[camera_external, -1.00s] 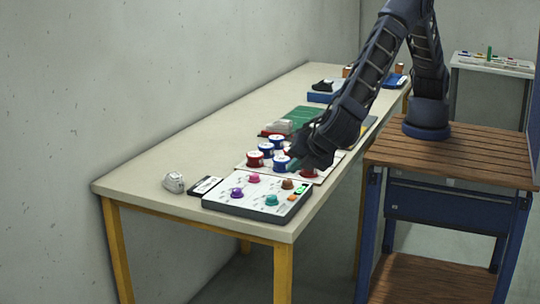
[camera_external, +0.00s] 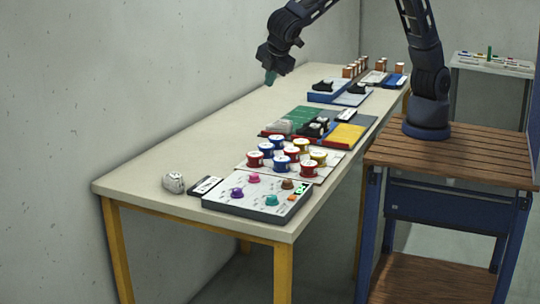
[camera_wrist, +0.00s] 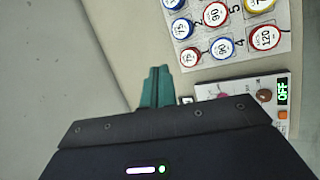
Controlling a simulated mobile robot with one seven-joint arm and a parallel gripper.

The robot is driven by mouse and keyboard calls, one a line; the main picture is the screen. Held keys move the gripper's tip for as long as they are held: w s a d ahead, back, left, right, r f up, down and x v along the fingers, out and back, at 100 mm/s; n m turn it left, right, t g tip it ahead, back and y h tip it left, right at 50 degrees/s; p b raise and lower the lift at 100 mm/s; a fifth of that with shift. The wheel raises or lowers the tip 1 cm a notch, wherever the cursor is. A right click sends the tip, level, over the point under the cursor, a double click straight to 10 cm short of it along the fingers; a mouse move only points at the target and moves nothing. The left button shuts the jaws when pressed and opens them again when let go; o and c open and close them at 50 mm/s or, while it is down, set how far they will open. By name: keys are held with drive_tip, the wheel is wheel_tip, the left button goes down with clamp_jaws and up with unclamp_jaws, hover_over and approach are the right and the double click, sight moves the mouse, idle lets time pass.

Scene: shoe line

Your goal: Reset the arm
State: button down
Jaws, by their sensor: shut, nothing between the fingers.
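My gripper (camera_external: 270,77) is raised above the table (camera_external: 150,168), over its middle part near the wall side, pointing down. In the wrist view its green fingers (camera_wrist: 158,85) are together with nothing between them. My arm arches up from its base on the wooden cart, with its upper part cut off by the top of the picture. The gripper touches nothing on the table.
A control panel (camera_external: 257,201) with coloured knobs sits at the table's near end, its display reading OFF in the wrist view (camera_wrist: 282,91). Behind it are several numbered round pots (camera_external: 278,141) on a white sheet, then coloured trays (camera_external: 346,134).

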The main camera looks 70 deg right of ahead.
drive_tip(key=d+r+m+g+y, duration=0.1)
drive_tip(key=d+r+m, duration=0.25)
drive_tip(key=d, duration=0.75)
drive_tip(key=d+r+m+y, duration=0.15)
drive_tip(key=d+r, duration=0.35)
drive_tip(key=d, duration=0.6)
drive_tip(key=d+r+m+g, duration=0.1)
drive_tip(key=d+r+m, duration=0.25)
drive_tip(key=d, duration=0.85)
drive_tip(key=s+d+f+m+t+y, duration=0.1)
drive_tip(key=s+d+m, duration=0.6)
drive_tip(key=s+d, duration=1.1)
drive_tip(key=shift+s+d+f+t, duration=0.25)
drive_tip(key=shift+s+t, duration=0.35)
drive_tip(key=shift+s, duration=0.15)
drive_tip(key=shift+y, duration=0.25)
